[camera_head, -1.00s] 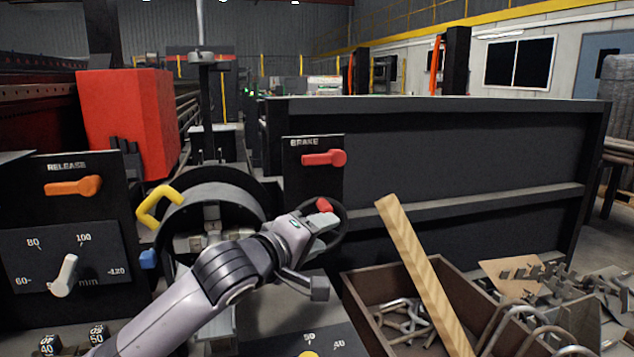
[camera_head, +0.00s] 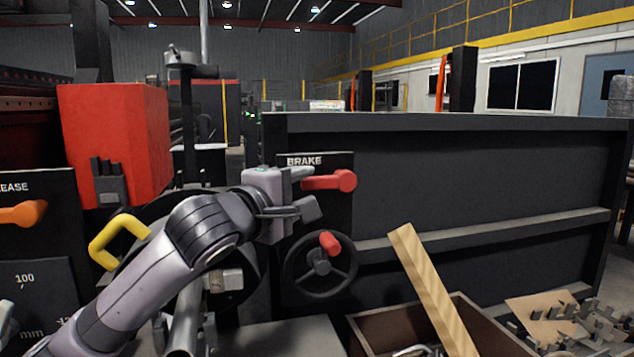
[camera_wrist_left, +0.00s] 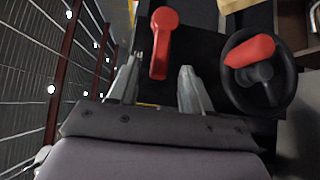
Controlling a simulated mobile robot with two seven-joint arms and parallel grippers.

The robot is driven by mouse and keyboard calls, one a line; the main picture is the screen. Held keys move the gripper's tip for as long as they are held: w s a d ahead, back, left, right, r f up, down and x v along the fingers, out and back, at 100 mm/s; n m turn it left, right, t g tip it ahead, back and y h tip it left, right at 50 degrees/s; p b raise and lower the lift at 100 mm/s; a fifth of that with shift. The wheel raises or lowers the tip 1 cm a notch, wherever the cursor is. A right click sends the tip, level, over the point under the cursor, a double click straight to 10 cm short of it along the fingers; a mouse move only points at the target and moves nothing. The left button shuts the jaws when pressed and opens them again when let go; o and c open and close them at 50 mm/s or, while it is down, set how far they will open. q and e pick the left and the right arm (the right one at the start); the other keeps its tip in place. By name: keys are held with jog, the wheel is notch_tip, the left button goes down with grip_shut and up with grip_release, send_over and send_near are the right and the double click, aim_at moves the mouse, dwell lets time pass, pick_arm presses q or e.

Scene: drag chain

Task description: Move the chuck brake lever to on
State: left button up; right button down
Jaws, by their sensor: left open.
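The red brake lever (camera_head: 330,181) sits on a black panel (camera_head: 327,210) marked BRAKE. Its round hub is at the right and its handle points left. My left gripper (camera_head: 303,188) is open, with its fingers close to the free end of the lever. In the left wrist view, the lever (camera_wrist_left: 161,45) lies just ahead of the gripper (camera_wrist_left: 160,88), between the lines of its two spread fingers. I cannot tell whether a finger touches it. My right gripper is not in view.
A black handwheel with a red knob (camera_head: 330,243) is below the lever; it also shows in the left wrist view (camera_wrist_left: 258,72). A yellow handle (camera_head: 115,242), an orange release lever (camera_head: 22,213) and a red block (camera_head: 117,140) are at left. A wooden strip (camera_head: 432,290) leans from a bin at right.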

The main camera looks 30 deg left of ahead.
aim_at(313, 184)
pick_arm(q)
jog(key=shift+w+a, duration=0.2)
jog(key=shift+w, duration=2.6)
grip_shut()
